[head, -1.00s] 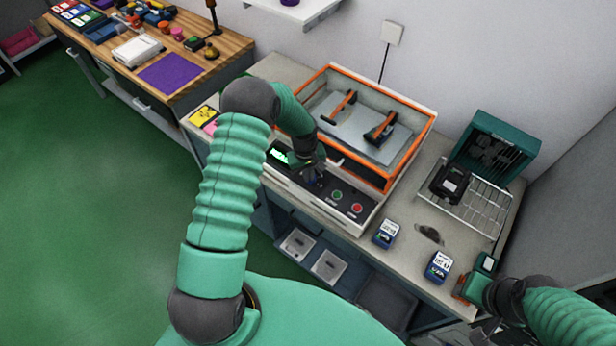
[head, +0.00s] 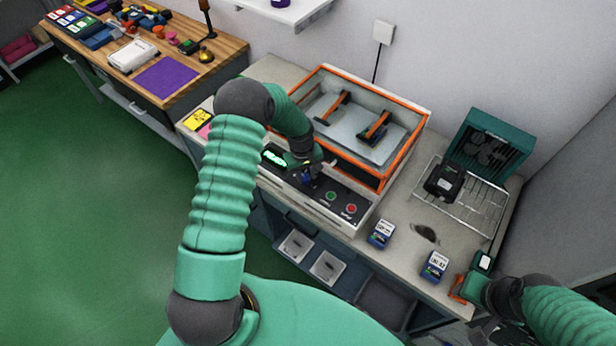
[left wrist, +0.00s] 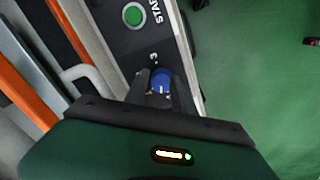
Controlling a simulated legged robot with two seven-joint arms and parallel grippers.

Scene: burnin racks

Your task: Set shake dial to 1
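The shake dial (left wrist: 161,80) is a blue round knob with a white mark on its near side in the left wrist view. It sits on the dark front panel (head: 341,203) of the orange-rimmed shaker (head: 373,172). A printed 3 shows just above it; other numbers are hidden. My left gripper (left wrist: 160,78) is at the dial, one dark finger on each side; I cannot tell whether they press on it. In the head view my left gripper (head: 308,172) partly covers the panel. My right gripper (head: 468,286) is low at the right, its fingers unclear.
Green (head: 331,195) and red (head: 351,208) buttons lie right of the dial, and a lit green display (head: 274,158) lies left. Two small labelled blocks (head: 381,233) (head: 434,267) stand on the counter. A wire rack (head: 470,205) stands farther right.

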